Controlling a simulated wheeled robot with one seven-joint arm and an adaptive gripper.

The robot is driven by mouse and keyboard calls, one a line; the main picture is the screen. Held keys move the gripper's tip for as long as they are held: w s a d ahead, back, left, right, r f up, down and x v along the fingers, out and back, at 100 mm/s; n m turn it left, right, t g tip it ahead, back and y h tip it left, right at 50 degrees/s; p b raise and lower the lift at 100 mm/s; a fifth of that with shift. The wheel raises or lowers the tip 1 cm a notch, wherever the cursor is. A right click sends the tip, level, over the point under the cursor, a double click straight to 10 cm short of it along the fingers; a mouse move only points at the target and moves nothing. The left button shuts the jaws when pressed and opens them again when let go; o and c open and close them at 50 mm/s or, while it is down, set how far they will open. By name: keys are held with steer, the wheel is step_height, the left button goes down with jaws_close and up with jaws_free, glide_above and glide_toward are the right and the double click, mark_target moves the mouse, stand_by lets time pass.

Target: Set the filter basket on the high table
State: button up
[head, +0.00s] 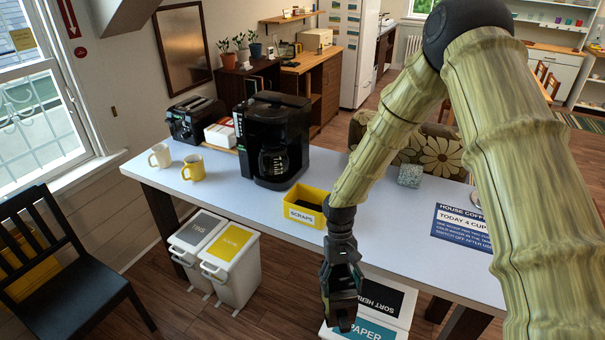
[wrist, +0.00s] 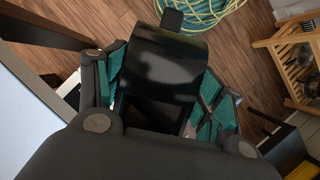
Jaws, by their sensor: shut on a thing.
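My gripper (head: 341,295) hangs fingers-down just in front of the table's near edge, over the bins. In the wrist view, its teal-padded fingers (wrist: 165,95) are shut on a glossy black filter basket (wrist: 160,65) with a small tab at its far end. In the head view, the basket is hard to tell from the dark gripper. The long pale-topped high table (head: 240,196) runs across the head view. Its edge shows at the left of the wrist view (wrist: 28,120).
On the table stand a black coffee maker (head: 272,138), a toaster (head: 194,119), two mugs (head: 193,168), a yellow scraps box (head: 305,205), a grey-green block (head: 410,175) and a blue notice (head: 462,229). Bins (head: 231,264) stand below. Bare tabletop lies left of the scraps box.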

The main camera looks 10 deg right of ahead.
step_height(320, 180, up, 3)
steer(key=shift+f+p, duration=0.1)
steer(key=shift+p, duration=0.95)
steer(key=shift+f, duration=0.15)
